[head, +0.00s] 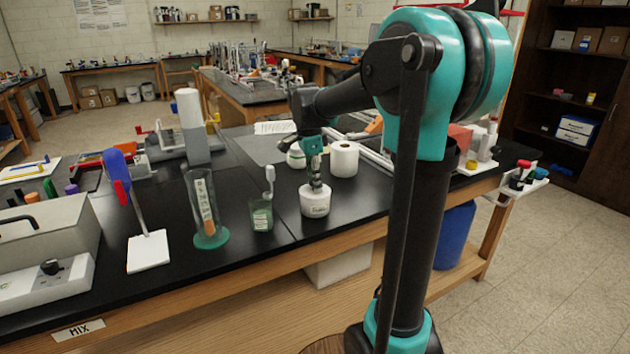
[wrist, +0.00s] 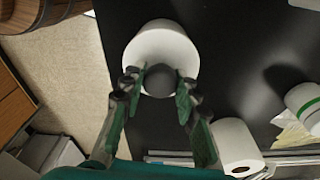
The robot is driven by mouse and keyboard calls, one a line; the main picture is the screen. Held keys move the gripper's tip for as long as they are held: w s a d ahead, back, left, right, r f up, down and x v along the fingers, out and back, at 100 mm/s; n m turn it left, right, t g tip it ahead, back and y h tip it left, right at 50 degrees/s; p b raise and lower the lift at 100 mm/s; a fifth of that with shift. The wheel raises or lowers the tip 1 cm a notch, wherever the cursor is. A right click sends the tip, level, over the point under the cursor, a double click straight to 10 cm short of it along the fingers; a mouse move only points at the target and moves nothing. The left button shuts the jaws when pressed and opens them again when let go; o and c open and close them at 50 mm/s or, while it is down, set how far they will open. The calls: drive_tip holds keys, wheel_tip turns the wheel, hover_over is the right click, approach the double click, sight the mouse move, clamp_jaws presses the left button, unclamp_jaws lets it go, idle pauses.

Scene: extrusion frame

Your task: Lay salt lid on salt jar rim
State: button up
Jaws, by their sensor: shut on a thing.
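The salt jar (head: 316,208) is a squat white jar with a label, upright on the black bench top near its front edge. In the wrist view a white round body (wrist: 162,32) shows beyond the fingertips. My gripper (head: 316,184) points down over the jar. In the wrist view its two fingers (wrist: 160,84) are closed on a dark grey round knob, the handle of the salt lid (wrist: 160,82). The lid is at the jar's top, roughly centred. I cannot tell whether it touches the rim or hangs slightly above, since the fingers and knob cover part of it.
A white paper roll (head: 344,160) and a green-banded white container (head: 296,158) stand behind the jar. A green beaker (head: 261,215) with a white-handled tool and a graduated cylinder (head: 206,208) stand to the left. Bare bench lies between the beaker and the jar.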

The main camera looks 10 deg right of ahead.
drive_tip(key=o, duration=1.1)
drive_tip(key=shift+o, duration=0.2)
drive_tip(key=shift+r, duration=0.1)
